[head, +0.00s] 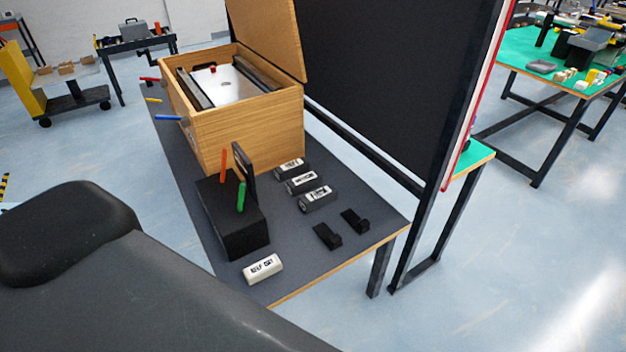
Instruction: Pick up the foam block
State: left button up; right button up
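No object is clearly marked as the foam block. A small white block (263,269) with dark lettering lies on the dark tabletop near its front edge. Just behind it stands a larger black block (240,230), with an orange stick (223,165), a green stick (241,197) and a thin dark plate (244,162) upright at it. I cannot tell for certain which of the two blocks is foam. Neither of my grippers is in view. A large dark grey part of my own body fills the lower left and ends close to the white block in the picture.
An open wooden box (250,122) stands on the dark table (285,240) behind the blocks. Several grey labelled pieces (315,198) and two small black brackets (327,237) lie to the right. A tall black panel (385,80) stands behind the table's right side.

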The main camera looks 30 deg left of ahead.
aim_at(303, 184)
jog(key=i+l+u, duration=0.15)
jog(key=i, duration=0.4)
jog(key=i+l+u, duration=0.15)
jog(key=i, duration=0.4)
jog(key=i+j, duration=0.4)
jog(key=i, duration=0.2)
jog(key=u, duration=0.05)
